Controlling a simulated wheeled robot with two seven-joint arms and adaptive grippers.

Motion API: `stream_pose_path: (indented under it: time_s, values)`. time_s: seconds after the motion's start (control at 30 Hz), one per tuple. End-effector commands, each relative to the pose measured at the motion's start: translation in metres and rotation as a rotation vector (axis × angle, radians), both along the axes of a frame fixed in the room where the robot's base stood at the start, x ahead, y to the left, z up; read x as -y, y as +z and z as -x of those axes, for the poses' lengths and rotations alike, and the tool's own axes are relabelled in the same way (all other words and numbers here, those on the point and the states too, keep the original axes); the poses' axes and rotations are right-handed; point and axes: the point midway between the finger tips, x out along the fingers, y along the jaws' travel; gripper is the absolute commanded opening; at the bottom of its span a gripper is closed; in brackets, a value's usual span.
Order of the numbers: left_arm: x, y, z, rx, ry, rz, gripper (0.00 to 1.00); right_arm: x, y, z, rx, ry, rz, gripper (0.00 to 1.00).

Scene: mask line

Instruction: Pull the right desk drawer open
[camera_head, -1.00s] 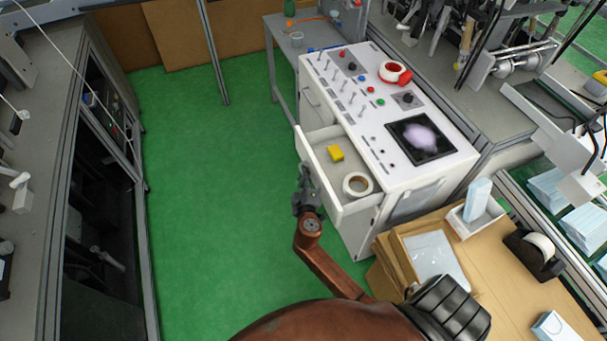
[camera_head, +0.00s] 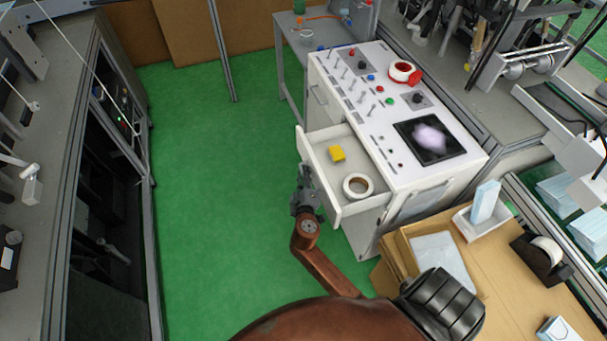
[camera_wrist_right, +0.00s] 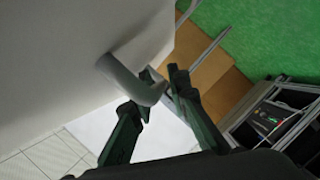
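The right desk drawer (camera_head: 352,209), white, stands pulled out from the white control desk (camera_head: 400,172). It holds a yellow block (camera_head: 337,153) and a tape roll (camera_head: 358,186). My right gripper (camera_head: 306,190) is at the outer face of the drawer front. In the head view my gripper hides the handle. My left gripper is not in view.
A second closed drawer or door (camera_head: 319,100) is on the desk's left part. Cardboard boxes (camera_head: 398,262) and a table with a tape dispenser (camera_head: 541,252) stand at the right. Green floor (camera_head: 215,200) is free left of the drawer.

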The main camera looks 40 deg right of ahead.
Motion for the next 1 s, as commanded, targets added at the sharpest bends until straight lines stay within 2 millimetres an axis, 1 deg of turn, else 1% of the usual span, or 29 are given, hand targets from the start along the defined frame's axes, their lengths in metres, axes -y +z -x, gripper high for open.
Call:
stream_pose_path:
  time_s: [0.03,0.17,0.4,0.5,0.63,1.0]
  values:
    - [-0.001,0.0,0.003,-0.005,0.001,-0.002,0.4,-0.002,0.0,0.002,0.0,0.0,-0.001,0.16]
    - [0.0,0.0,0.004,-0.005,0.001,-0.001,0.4,-0.011,0.003,0.015,-0.001,0.0,-0.003,0.16]
    - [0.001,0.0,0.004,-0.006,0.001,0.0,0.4,-0.033,0.011,0.046,-0.001,-0.001,-0.003,0.16]
    - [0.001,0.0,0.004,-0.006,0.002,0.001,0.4,-0.039,0.014,0.054,-0.001,0.0,-0.002,0.16]
    - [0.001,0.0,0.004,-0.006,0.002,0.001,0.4,-0.042,0.016,0.059,-0.001,-0.001,0.0,0.16]
    - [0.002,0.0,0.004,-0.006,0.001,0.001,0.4,-0.043,0.016,0.059,-0.001,-0.001,0.0,0.16]
